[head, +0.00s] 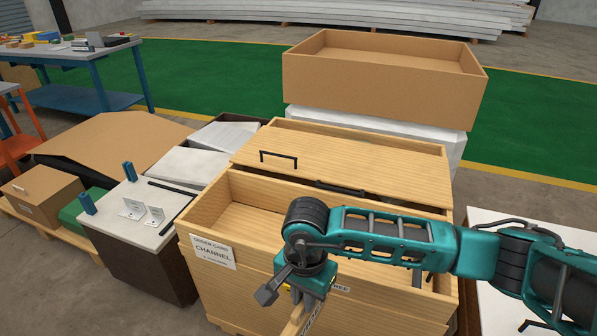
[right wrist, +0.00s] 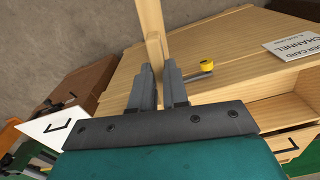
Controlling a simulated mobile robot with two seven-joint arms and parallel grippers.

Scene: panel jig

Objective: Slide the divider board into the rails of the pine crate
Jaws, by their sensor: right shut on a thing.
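The pine crate (head: 215,279) stands in front of me, with a card reading CHANNEL (head: 213,251) on its left front corner. Its open top shows a bare wooden inside at the left; the rails cannot be made out. My right gripper (head: 301,299) is in front of the crate, pointing down, shut on a pale wooden piece, seemingly the divider board (head: 296,323). Only a small part of it shows at the bottom edge. In the right wrist view, the fingers (right wrist: 160,82) clasp the narrow board (right wrist: 152,25), which runs out of the picture. My left gripper is not in view.
A wooden lid with a black handle (head: 340,151) lies behind the crate's opening. A large open box (head: 380,85) stands further back. A white-topped cabinet (head: 128,215) is at the left. A yellow tape measure (right wrist: 206,66) shows on wood in the right wrist view.

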